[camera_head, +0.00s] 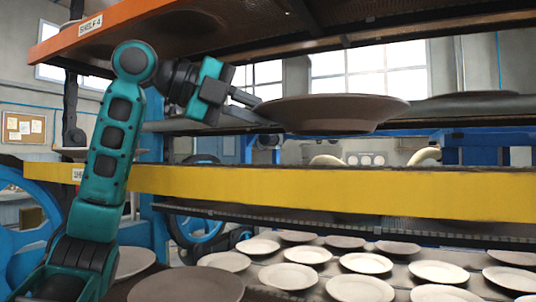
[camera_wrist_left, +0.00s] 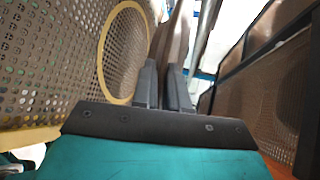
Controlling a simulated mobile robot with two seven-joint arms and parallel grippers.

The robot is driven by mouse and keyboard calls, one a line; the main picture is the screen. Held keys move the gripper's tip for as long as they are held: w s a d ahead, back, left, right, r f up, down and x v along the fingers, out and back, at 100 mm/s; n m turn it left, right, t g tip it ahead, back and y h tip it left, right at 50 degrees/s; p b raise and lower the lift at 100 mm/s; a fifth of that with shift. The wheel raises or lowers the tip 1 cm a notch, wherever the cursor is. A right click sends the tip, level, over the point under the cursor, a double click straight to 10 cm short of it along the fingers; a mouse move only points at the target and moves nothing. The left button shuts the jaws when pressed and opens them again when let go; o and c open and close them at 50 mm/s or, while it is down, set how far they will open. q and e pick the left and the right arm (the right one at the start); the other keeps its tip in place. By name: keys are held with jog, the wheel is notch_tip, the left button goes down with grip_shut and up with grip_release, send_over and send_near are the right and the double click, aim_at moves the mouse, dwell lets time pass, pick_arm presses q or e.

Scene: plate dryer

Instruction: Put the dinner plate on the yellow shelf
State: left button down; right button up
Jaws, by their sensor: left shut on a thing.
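My left gripper (camera_head: 247,102) is shut on the rim of the brown dinner plate (camera_head: 335,112). The plate is roughly level, held above the yellow shelf (camera_head: 330,190) and below the orange shelf. A gap shows between the plate and the yellow front edge. In the left wrist view the plate (camera_wrist_left: 174,45) shows edge-on between the fingers (camera_wrist_left: 163,85). A yellow ring (camera_wrist_left: 103,60) lies on a perforated surface at the left there. The head view does not show the top of the yellow shelf. My right gripper is not in view.
The orange shelf (camera_head: 110,25), labelled SHELF 4, hangs close overhead. Another dark plate (camera_head: 475,95) sits behind at the right. A blue wheel (camera_head: 25,225) stands at the left.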

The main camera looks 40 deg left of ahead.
pick_arm(q)
notch_tip(320, 180, down, 6)
jog(key=shift+r+b, duration=0.25)
jog(key=shift+b, duration=0.8)
jog(key=shift+r, duration=0.1)
jog(key=c, duration=1.6)
grip_release()
jog(key=shift+f, duration=0.35)
jog(key=shift+o, duration=0.9)
jog(key=shift+r, duration=0.1)
